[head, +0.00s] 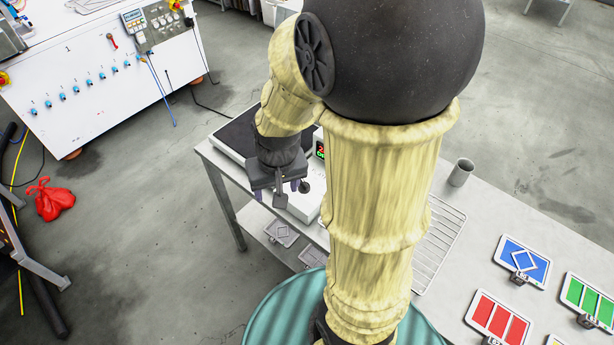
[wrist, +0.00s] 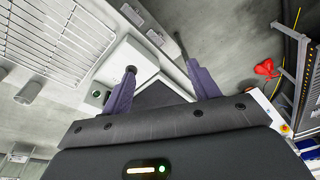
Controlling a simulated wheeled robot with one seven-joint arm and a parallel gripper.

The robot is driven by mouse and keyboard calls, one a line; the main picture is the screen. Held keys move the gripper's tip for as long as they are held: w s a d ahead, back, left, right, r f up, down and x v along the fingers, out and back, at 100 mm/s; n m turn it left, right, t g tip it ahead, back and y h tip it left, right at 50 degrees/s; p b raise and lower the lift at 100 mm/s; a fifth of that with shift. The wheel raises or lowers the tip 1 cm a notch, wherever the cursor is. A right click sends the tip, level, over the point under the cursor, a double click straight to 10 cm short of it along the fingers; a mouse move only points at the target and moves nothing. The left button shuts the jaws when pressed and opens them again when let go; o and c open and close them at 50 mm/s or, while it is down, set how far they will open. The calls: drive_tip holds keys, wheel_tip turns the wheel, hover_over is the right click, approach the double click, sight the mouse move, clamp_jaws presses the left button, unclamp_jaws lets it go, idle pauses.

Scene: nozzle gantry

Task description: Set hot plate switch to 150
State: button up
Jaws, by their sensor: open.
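The hot plate (head: 232,133) is a white unit with a dark top on the grey table, partly hidden by my arm. In the wrist view my gripper (wrist: 165,72) is open with two purple fingers apart. A dark knob (wrist: 130,70) shows at the left fingertip on the white housing (wrist: 131,55); I cannot tell whether they touch. Nothing is between the fingers.
A wire rack (head: 440,240), a grey cup (head: 461,172) and blue (head: 537,258), red (head: 482,312) and green (head: 575,292) panels are on the table to the right. A lower shelf (head: 254,222) holds grey plates. A red bag (head: 50,199) lies on the floor.

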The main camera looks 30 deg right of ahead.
drive_tip(key=w+d+m+y+p, duration=0.1)
drive_tip(key=w+d+m, duration=0.2)
drive_tip(key=d+m, duration=0.2)
drive_tip(key=w+d+m+g+y+p, duration=0.1)
drive_tip(key=w+d+m, duration=0.3)
drive_tip(key=d, duration=0.4)
drive_tip(key=w+d+f+m+g+y+p, duration=0.1)
drive_tip(key=w+d+m+y, duration=0.1)
drive_tip(key=d+m, duration=0.5)
drive_tip(key=shift+w+d+y, duration=0.2)
drive_tip(key=shift+w+y, duration=0.1)
drive_tip(key=shift+w, duration=0.5)
drive_tip(key=p, duration=0.5)
approach(304, 186)
drive_tip(key=x, duration=0.5)
drive_tip(key=w+d+x, duration=0.1)
drive_tip(key=x, duration=0.2)
drive_tip(key=shift+f, duration=0.1)
